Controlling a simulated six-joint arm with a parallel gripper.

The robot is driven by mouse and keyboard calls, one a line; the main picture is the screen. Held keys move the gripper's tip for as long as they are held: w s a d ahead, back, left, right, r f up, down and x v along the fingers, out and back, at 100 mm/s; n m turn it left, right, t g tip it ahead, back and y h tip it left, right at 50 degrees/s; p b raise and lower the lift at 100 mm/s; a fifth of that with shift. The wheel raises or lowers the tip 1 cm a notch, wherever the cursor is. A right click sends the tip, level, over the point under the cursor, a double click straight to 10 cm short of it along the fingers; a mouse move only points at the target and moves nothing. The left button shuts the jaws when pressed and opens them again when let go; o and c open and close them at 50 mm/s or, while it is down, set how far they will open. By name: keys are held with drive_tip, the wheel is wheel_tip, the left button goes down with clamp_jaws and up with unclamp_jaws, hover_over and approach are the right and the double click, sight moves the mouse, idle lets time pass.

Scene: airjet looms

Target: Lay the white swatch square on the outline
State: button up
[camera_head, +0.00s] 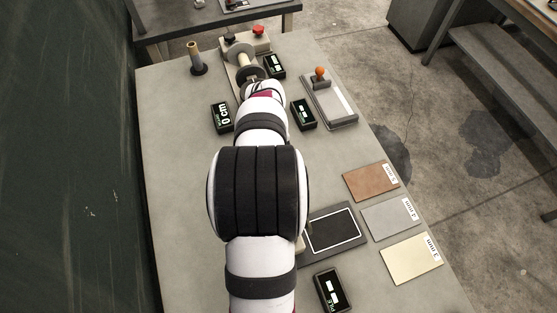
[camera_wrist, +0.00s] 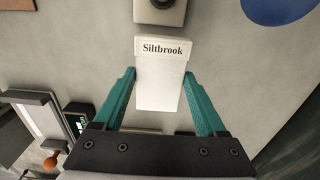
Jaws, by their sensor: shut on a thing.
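In the wrist view, my gripper (camera_wrist: 160,76) has its teal fingers shut on a white swatch (camera_wrist: 160,92) with a label reading "Siltbrook" at its far end. The outline (camera_head: 333,231), a thin white rectangle on a dark pad (camera_head: 312,216), shows in the head view beside my arm. The arm hides part of the pad, and it hides my gripper in this view. The outline does not show in the wrist view.
Brown (camera_head: 370,181), grey (camera_head: 390,218) and cream (camera_head: 411,259) cards lie right of the pad. A grey tray with an orange knob (camera_head: 319,73), several black displays, a post (camera_head: 195,58) and a spool device (camera_head: 247,60) stand farther back.

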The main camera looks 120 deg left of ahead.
drive_tip(key=shift+f, duration=1.85)
drive_tip(key=shift+f, duration=0.15)
drive_tip(key=o, duration=1.5)
drive_tip(key=shift+c, duration=0.2)
wheel_tip(320, 180, up, 12)
drive_tip(key=shift+r, duration=0.2)
